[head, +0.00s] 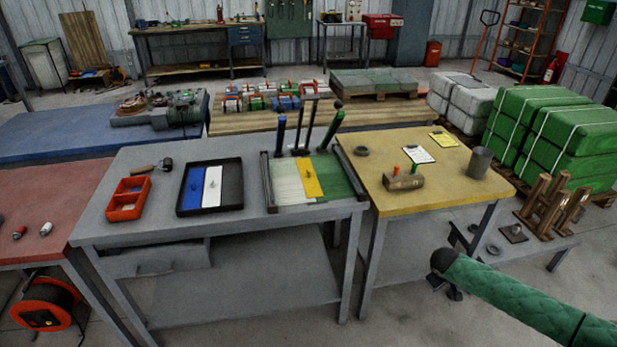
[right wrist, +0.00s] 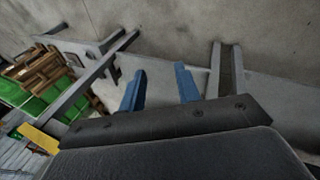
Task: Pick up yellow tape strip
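The yellow tape strip (head: 308,178) lies on a pale and green striped board (head: 341,176) between two dark rails, at the right end of the grey table. One end of the strip is near the board's front edge. My right gripper (head: 445,287) is low at the right, in front of the yellow table and well away from the strip. In the right wrist view, its two blue fingers (right wrist: 160,72) are apart with nothing between them. The strip cannot be made out there. My left gripper is not in view.
Dark upright handles (head: 307,128) stand behind the strip. A black tray (head: 181,209) with blue, white and dark strips and an orange bin (head: 128,198) are left of it. The yellow table (head: 440,195) holds a wooden block (head: 403,182) and a grey cup (head: 479,163).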

